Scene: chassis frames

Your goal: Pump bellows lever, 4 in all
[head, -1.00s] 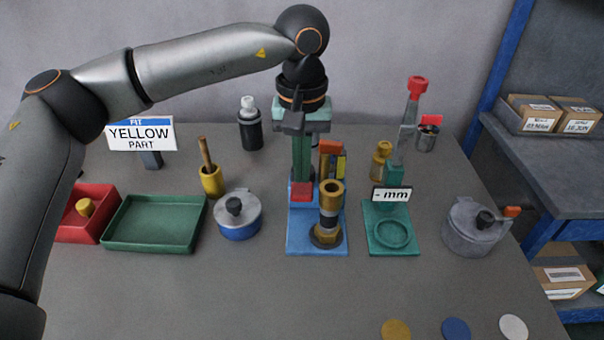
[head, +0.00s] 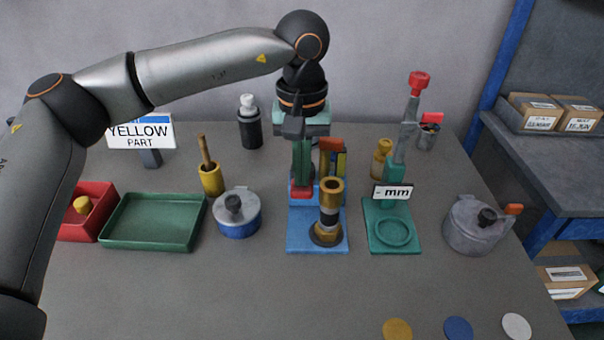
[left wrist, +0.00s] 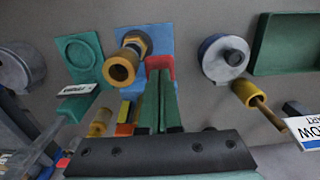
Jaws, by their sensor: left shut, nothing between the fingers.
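The blue base plate (head: 301,240) at the table's middle carries an upright brass and dark cylinder (head: 330,205). A red block (head: 302,190), which looks like the lever's end, is at its back left; it also shows in the left wrist view (left wrist: 158,64). My left gripper (head: 302,178) points straight down, its long green fingers together and empty. The fingertips are at the red block and seem to touch it. In the left wrist view the brass cylinder (left wrist: 122,66) stands just left of the fingers. The rest of the lever is hidden behind the fingers. My right gripper is out of view.
A blue-grey pot (head: 238,218) and green tray (head: 152,246) stand to the left. A teal stand (head: 391,246) with a "- mm" sign and a grey pot (head: 472,235) stand to the right. Coloured discs lie at the front; the front middle is clear.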

